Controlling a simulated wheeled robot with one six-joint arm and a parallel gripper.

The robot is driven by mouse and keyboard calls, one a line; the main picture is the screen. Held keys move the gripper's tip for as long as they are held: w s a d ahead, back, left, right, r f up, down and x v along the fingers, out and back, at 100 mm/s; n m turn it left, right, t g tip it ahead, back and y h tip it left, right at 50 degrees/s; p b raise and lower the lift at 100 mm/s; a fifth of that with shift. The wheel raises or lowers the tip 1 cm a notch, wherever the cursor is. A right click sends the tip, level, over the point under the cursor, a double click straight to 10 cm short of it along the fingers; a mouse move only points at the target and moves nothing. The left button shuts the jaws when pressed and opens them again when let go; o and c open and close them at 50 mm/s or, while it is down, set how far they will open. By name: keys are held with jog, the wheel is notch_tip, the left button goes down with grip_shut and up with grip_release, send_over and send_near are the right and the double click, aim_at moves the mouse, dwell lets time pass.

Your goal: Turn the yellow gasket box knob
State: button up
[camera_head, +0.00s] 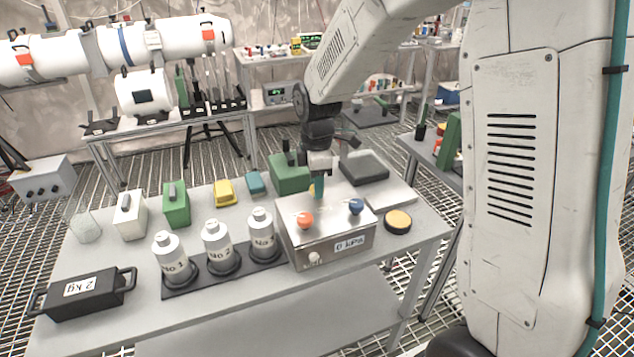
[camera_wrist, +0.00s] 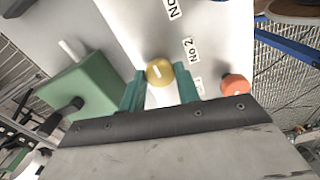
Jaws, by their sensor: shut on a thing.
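The steel gasket box (camera_head: 325,252) stands on the grey table in the head view, with a "0 kPa" label on its front. An orange knob (camera_head: 305,219) and a blue knob (camera_head: 355,206) sit on its top. The yellow knob (camera_head: 311,190) is at the back of the top, mostly hidden by my gripper (camera_head: 319,188). In the wrist view the yellow knob (camera_wrist: 160,72), with a pale line across it, lies between the green fingertips of my gripper (camera_wrist: 161,88), which is shut on it. The orange knob (camera_wrist: 235,85) is to the right there.
Three white bottles (camera_head: 217,245) stand in a dark rack left of the box. A green box (camera_head: 288,172) is close behind my gripper. A yellow-topped black disc (camera_head: 397,221) lies to the right. A black 2 kg weight (camera_head: 84,294) is at the table's front left.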

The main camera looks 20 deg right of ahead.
jog(key=shift+w+a+r, duration=0.1)
jog(key=o, duration=1)
notch_tip(320, 180, up, 8)
jog(key=shift+f, duration=0.15)
